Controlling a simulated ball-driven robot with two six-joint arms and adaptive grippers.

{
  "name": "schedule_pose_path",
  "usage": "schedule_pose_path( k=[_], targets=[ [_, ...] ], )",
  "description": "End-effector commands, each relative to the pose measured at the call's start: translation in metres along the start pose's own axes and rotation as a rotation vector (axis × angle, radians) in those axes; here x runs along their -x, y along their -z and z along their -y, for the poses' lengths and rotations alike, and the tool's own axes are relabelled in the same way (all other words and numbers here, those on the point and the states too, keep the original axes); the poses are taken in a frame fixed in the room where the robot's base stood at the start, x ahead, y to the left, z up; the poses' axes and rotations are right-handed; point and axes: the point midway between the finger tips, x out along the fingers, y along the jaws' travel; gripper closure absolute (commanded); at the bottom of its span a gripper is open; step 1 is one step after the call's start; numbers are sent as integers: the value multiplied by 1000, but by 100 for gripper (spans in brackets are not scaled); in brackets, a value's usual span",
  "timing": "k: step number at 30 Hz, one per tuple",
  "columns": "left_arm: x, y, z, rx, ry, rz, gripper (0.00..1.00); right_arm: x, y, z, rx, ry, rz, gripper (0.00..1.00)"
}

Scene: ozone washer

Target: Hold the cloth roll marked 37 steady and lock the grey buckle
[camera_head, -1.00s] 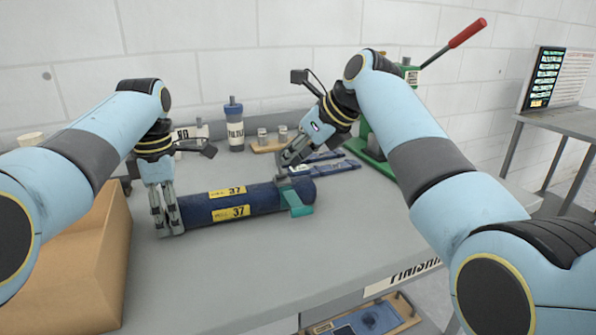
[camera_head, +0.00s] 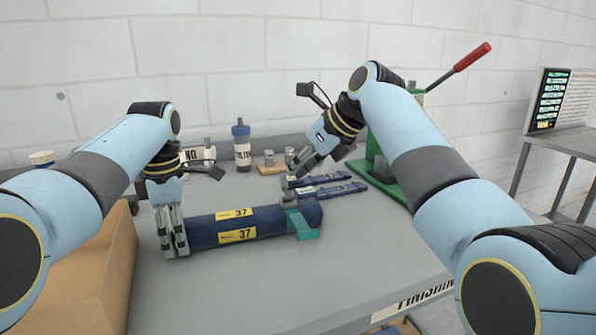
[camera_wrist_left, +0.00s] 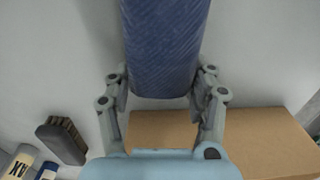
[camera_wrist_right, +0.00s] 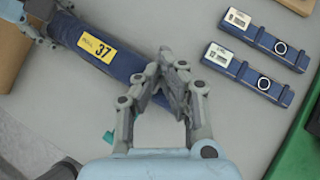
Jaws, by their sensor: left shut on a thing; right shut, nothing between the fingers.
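The dark blue cloth roll (camera_head: 270,218) lies on the grey bench with yellow labels marked 37. It also shows in the left wrist view (camera_wrist_left: 165,45) and the right wrist view (camera_wrist_right: 88,45). A teal strap (camera_head: 306,235) wraps its right end, with the greyish buckle (camera_head: 293,207) on top; whether it is locked is too small to tell. My left gripper (camera_head: 175,248) is shut on the roll's left end. My right gripper (camera_head: 297,168) is shut and empty, above and apart from the buckle. In the right wrist view its fingers hide most of the strap.
Two blue labelled bars (camera_head: 330,191) lie behind the roll. A green press (camera_head: 390,180) with a red-handled lever stands at the back right. A cardboard box (camera_head: 95,270) sits at left, a bottle (camera_head: 242,146) at the back. The bench front is clear.

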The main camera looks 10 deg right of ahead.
Motion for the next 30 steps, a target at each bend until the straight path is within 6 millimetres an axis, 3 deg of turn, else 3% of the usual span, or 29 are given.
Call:
schedule_pose_path(
  k=[11, 16, 24, 30],
  targets=[
    [0, 0, 0, 0, -1, 0, 99, 9, 1, 2, 0, 1, 1, 100],
    [0, 0, 0, 0, -1, 0, 99, 40, 7, 7, 1, 4, 1, 100],
    [1, 0, 0, 0, -1, 1, 99, 87, -28, 30, 2, 3, 0, 100],
    [0, 0, 0, 0, -1, 0, 99, 108, -43, 40, -1, 1, -1, 100]
  ],
)
